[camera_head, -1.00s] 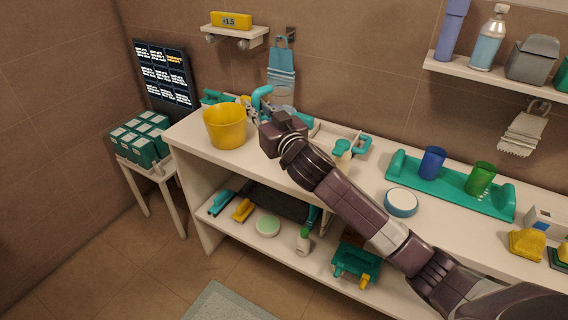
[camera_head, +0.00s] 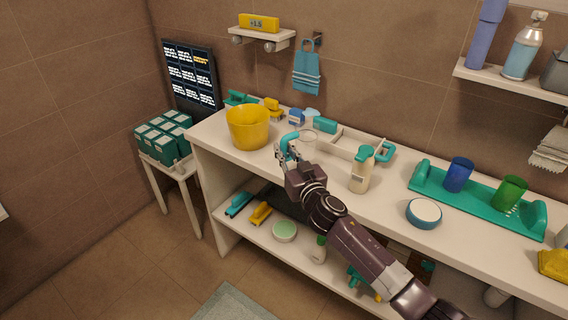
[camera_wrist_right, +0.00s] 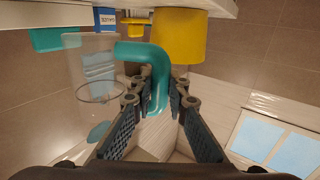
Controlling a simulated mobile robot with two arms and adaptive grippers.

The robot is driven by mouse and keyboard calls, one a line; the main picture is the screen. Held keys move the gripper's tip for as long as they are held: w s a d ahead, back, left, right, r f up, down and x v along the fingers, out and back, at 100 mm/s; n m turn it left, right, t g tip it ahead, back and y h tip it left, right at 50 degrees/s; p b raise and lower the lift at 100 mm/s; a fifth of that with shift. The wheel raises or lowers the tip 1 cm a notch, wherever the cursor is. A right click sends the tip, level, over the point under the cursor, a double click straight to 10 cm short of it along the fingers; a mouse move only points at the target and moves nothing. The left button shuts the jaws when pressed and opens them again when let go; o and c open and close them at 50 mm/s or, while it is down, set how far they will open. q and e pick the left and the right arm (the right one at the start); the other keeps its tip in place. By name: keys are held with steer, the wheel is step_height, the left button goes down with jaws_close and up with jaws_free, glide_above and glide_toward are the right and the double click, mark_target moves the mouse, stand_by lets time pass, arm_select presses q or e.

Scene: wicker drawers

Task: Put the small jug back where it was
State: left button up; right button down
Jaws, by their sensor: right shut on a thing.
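The small jug is clear with a teal handle; in the head view its clear body (camera_head: 308,137) is over the back part of the white counter, right of the yellow bucket (camera_head: 248,128). My right gripper (camera_head: 288,153) is at its handle. In the right wrist view the fingers (camera_wrist_right: 158,105) are shut around the teal handle (camera_wrist_right: 157,75), and the clear body (camera_wrist_right: 97,70) hangs to the left of them. I cannot tell whether the jug's base touches the counter. My left gripper is not in view.
A white divided tray (camera_head: 345,143) is close behind and right of the jug. A soap bottle (camera_head: 361,172) stands right of my arm. Blue and yellow items (camera_head: 273,108) stand behind the bucket. A teal tray (camera_head: 430,184) with two cups is farther right.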

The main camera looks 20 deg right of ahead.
steer(key=shift+f+b, duration=0.55)
steer(key=shift+f, duration=1.45)
steer(key=shift+f, duration=0.2)
steer(key=c, duration=1.9)
jaws_free()
steer(key=shift+r, duration=0.2)
steer(key=s, duration=0.8)
steer(key=s+d+b, duration=0.1)
steer(key=s, duration=0.3)
steer(key=shift+a, duration=0.1)
